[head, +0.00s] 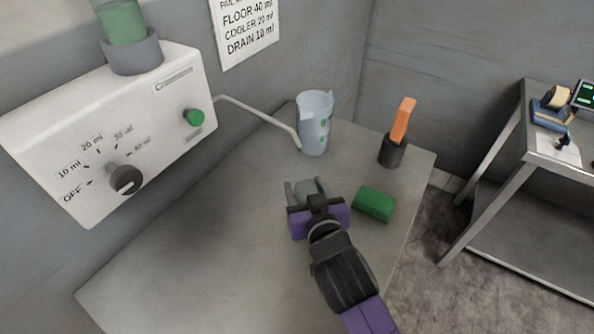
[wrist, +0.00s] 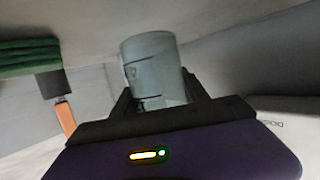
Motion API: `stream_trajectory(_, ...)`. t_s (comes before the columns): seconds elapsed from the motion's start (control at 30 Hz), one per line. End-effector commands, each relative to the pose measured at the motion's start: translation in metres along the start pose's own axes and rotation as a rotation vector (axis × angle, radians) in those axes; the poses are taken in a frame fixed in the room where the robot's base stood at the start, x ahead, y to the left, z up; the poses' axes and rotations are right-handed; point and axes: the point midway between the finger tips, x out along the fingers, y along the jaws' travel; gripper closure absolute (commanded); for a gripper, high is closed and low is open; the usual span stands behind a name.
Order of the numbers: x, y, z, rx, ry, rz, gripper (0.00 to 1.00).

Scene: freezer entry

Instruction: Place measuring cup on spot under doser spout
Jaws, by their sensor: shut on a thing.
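My gripper (head: 307,187) is shut on a small grey-green cup, seen as the measuring cup (wrist: 152,65) between the fingers in the wrist view. It has dark marks on its side. In the head view the hand and fingers hide much of it, and I cannot tell whether its base touches the counter. The doser (head: 150,130) is a white wall box with a dial and a green button. Its thin bent spout tube (head: 262,115) comes down beside a clear blue-grey jug-like container (head: 316,125) with green marks, beyond my gripper. No marked spot is clearly visible.
A green block (head: 374,204) lies right of my gripper. A dark holder (head: 392,151) with an orange-handled tool (head: 403,120) stands behind it. The grey counter (head: 200,260) is clear at left and front. A metal shelf table (head: 555,150) stands apart at right.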

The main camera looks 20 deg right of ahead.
Motion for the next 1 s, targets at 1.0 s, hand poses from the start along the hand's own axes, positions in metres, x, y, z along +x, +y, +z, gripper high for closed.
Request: stream_trajectory(1.0, 0.082, 0.0, 0.011, 0.0, 0.001, 0.0, 0.87)
